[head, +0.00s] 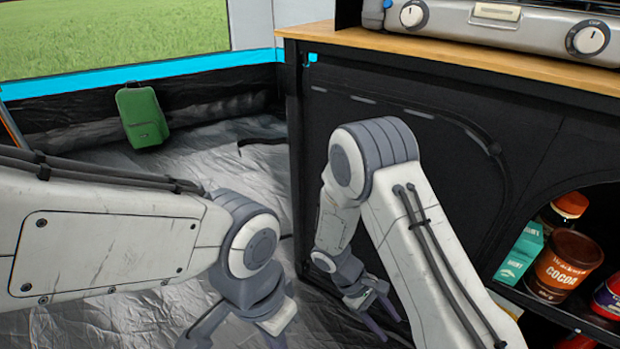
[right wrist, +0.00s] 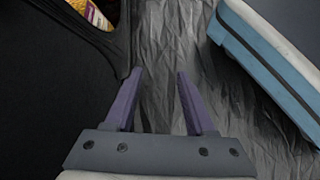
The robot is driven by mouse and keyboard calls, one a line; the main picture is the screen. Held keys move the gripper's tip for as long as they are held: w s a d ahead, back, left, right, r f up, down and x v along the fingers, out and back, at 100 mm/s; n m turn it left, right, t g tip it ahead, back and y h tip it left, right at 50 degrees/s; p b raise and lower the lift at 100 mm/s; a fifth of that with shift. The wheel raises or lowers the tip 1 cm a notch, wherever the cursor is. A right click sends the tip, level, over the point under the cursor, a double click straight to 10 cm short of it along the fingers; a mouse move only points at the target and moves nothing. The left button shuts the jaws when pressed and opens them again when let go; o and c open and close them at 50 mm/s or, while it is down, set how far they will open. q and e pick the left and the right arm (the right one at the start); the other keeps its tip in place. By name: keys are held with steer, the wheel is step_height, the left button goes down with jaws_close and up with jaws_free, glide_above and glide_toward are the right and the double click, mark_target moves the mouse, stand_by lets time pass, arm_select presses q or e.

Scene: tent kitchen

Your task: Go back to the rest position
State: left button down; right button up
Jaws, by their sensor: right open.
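My right gripper (head: 388,322) hangs low in front of the black cabinet in the head view, below its bent arm. In the right wrist view the right gripper (right wrist: 160,75) has its two purple fingers apart, with nothing between them. The grey crinkled floor shows behind the gap. My left gripper (head: 235,335) points down at the lower edge of the head view, left of the right one. Its fingertips are cut off by the frame, so its opening is unclear. No object shows in either gripper.
A black cabinet (head: 345,95) with a wooden top (head: 400,42) carries a stove (head: 500,28). Its shelf holds a cocoa tin (head: 563,265) and a teal carton (head: 520,252). A blue-white object (right wrist: 262,65) lies right of the right gripper.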

step_height(320, 180, up, 17)
steer(key=d+m+t+y, duration=0.1)
steer(key=m+t+y, duration=0.5)
steer(key=m+y, duration=0.15)
steer(key=s+a+r+n+g+p, duration=0.2)
steer(key=s+a+r+n+p, duration=0.5)
steer(key=s+a+r+p, duration=0.65)
step_height(320, 180, up, 41)
steer(key=p, duration=3.4)
steer(key=shift+f+m+y+p, duration=0.2)
steer(key=shift+m+y+p, duration=0.15)
steer(key=shift+p, duration=0.05)
